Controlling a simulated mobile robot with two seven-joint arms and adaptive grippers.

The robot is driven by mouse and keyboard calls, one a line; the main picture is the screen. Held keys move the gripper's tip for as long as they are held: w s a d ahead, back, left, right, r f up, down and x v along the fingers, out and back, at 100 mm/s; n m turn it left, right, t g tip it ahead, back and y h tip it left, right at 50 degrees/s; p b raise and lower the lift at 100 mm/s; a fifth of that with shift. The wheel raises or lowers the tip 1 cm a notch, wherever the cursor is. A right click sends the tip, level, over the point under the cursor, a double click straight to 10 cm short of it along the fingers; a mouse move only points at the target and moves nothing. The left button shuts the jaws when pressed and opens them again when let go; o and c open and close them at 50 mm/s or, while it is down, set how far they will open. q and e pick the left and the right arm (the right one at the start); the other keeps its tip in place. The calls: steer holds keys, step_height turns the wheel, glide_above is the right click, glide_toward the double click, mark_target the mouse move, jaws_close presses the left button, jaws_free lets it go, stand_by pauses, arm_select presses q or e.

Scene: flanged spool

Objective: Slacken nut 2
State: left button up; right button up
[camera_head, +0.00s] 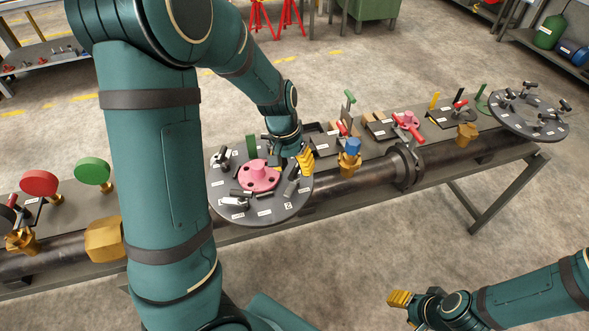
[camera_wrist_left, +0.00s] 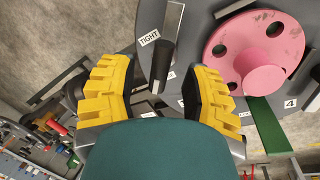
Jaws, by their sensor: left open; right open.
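A dark round flange disc (camera_head: 235,207) with a pink hub (camera_head: 258,178) stands on the pipe bench and carries several dark and silver levered nuts. My left gripper (camera_head: 304,161) is over the disc's upper right rim, with yellow fingers. In the left wrist view, my left gripper (camera_wrist_left: 160,82) is open, with a black lever nut (camera_wrist_left: 163,64) in line between and beyond its fingers. I cannot read which nut is number 2. My right gripper (camera_head: 402,299) is open and empty over the floor at the lower right.
A green bar (camera_wrist_left: 268,127) and a label "4" (camera_wrist_left: 290,104) lie near the pink hub. A blue-capped brass valve (camera_head: 350,158) stands just right of the disc. A second flange disc (camera_head: 530,116) is at the bench's far right. Floor in front is clear.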

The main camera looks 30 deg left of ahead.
arm_select(q)
steer(key=shift+f, duration=0.25)
steer(key=shift+c, duration=0.5)
jaws_close()
